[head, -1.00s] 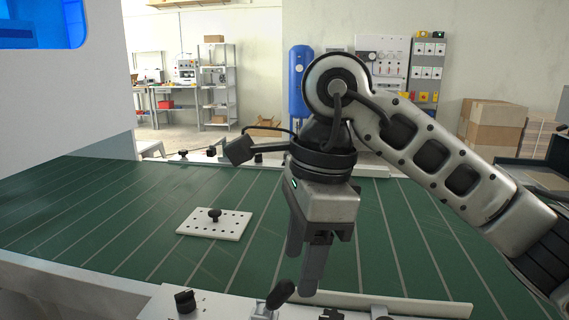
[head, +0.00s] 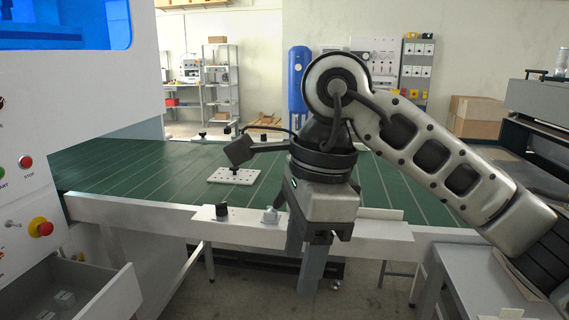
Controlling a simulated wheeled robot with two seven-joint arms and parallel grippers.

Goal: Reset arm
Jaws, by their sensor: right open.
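My right arm comes in from the right and bends down at the elbow. My right gripper (head: 312,272) hangs pointing down in front of the table's front rail. It is open and holds nothing that I can see. Its two fingers overlap from this angle, so the gap hardly shows. My left gripper is not in view.
A green striped table (head: 110,172) lies behind the gripper, with a white perforated plate (head: 233,176) on it. Its pale front rail (head: 150,213) carries a black knob (head: 222,210). At left stands a white machine (head: 50,110) with buttons and an open drawer (head: 80,290). A grey bench (head: 480,280) stands at right.

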